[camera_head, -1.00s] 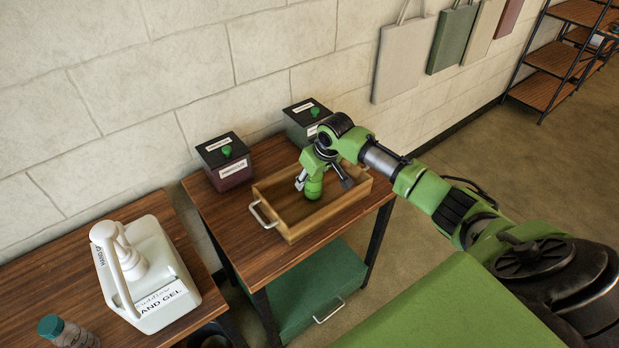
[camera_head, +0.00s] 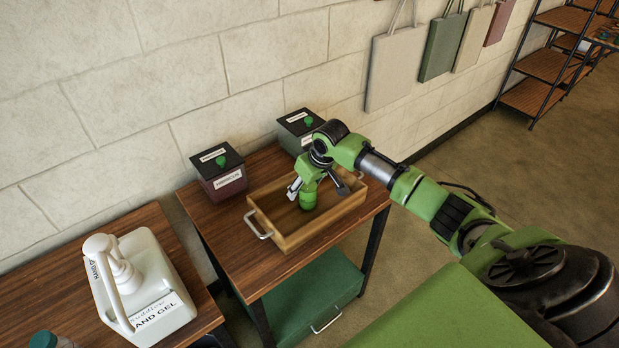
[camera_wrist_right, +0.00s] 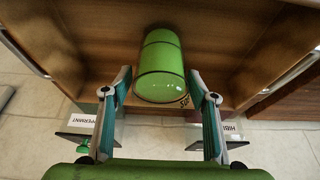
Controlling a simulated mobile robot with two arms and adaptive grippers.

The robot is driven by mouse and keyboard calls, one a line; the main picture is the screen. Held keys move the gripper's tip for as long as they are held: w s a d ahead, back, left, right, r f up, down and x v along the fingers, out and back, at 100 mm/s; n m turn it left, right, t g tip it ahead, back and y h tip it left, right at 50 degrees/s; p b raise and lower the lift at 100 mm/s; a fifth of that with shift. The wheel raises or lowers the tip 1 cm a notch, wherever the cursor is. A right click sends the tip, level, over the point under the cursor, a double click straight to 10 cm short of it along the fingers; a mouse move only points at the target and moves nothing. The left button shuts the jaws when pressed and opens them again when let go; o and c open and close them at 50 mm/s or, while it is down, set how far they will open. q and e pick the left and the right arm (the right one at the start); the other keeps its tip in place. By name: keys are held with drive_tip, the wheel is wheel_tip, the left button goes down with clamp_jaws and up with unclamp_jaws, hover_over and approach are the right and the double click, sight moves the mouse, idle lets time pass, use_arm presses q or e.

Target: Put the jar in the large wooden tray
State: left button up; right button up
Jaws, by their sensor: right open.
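The green jar (camera_head: 308,201) is inside the large wooden tray (camera_head: 293,240), which sits on the middle table. In the right wrist view the jar (camera_wrist_right: 160,62) shows as a smooth green cylinder against the tray's brown inside (camera_wrist_right: 225,45). My right gripper (camera_head: 317,190) is above the tray, around the jar's position. Its two fingers are open, with a gap on each side of the jar in the right wrist view (camera_wrist_right: 160,118). The gripper hides part of the jar in the head view. My left gripper is not in view.
A dark-red labelled box (camera_head: 220,175) and a grey-green labelled box (camera_head: 300,130) stand behind the tray by the wall. A white hand gel pump bottle (camera_head: 145,290) stands on the left table (camera_head: 130,240). A green drawer unit (camera_head: 310,300) is below the tray's table.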

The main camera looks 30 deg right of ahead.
drive_tip(key=v, duration=1)
drive_tip(key=shift+r+b, duration=0.35)
drive_tip(key=shift+r, duration=0.05)
drive_tip(key=shift+s, duration=0.15)
